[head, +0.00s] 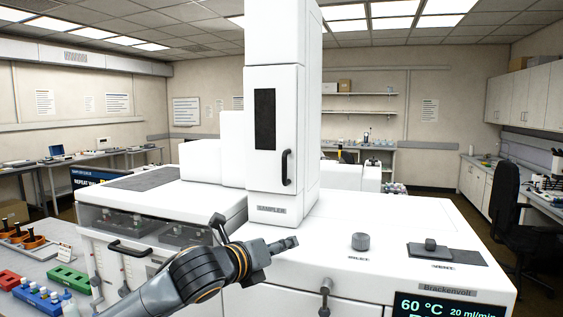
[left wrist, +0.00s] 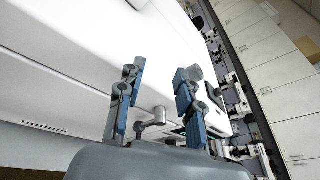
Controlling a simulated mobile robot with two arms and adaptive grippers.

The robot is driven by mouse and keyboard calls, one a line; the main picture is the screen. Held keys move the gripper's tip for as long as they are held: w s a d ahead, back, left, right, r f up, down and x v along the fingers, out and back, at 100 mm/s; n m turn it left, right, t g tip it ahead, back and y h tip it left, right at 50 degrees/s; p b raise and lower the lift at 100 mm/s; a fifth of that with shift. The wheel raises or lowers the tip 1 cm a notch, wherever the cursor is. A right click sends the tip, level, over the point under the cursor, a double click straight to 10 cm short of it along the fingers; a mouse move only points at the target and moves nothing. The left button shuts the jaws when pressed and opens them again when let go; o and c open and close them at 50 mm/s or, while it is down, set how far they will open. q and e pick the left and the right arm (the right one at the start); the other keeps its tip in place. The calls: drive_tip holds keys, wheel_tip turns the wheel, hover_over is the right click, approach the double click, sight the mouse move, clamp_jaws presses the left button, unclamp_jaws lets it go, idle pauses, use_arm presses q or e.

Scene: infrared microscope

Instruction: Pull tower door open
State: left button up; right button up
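The tower (head: 312,110) is a tall white column on the instrument, marked SAMPLER at its base. Its door (head: 262,172) has a dark narrow window and looks shut. A black vertical bar handle (head: 286,168) sits on the door's right edge. My left gripper (head: 290,243) is in front of and below the tower, apart from the handle. In the left wrist view its two blue-padded fingers (left wrist: 160,80) stand apart with nothing between their tips. The tower door and its handle cannot be made out in that view. My right gripper is not in view.
The instrument's white top (head: 320,225) bears a round inlet knob (head: 360,241) and a vent slider (head: 430,245). A metal lever (head: 325,290) is on the front. A glazed compartment with a handle (head: 130,248) stands left. Coloured racks (head: 68,279) lie on the left bench.

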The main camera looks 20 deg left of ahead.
sight(283, 160)
use_arm(q)
drive_tip(key=s+a+r+m+t, duration=0.1)
drive_tip(key=a+r+m, duration=0.2)
drive_tip(key=r, duration=0.5)
drive_tip(key=a+r+m+t, duration=0.2)
drive_tip(key=a+r+m, duration=0.15)
drive_tip(key=r, duration=0.45)
drive_tip(key=shift+n+y, duration=0.25)
drive_tip(key=shift+y, duration=0.05)
drive_tip(key=p+x, duration=0.4)
drive_tip(key=x, duration=0.8)
drive_tip(key=shift+w+d, duration=0.1)
drive_tip(key=shift+w, duration=0.15)
drive_tip(key=shift+w+d+f+p, duration=0.1)
drive_tip(key=shift+w+f+p, duration=0.1)
drive_tip(key=shift+w+p, duration=0.3)
drive_tip(key=shift+w, duration=0.1)
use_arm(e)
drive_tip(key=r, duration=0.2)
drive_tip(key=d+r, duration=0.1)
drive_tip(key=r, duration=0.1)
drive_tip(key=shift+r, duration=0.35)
use_arm(q)
clamp_jaws()
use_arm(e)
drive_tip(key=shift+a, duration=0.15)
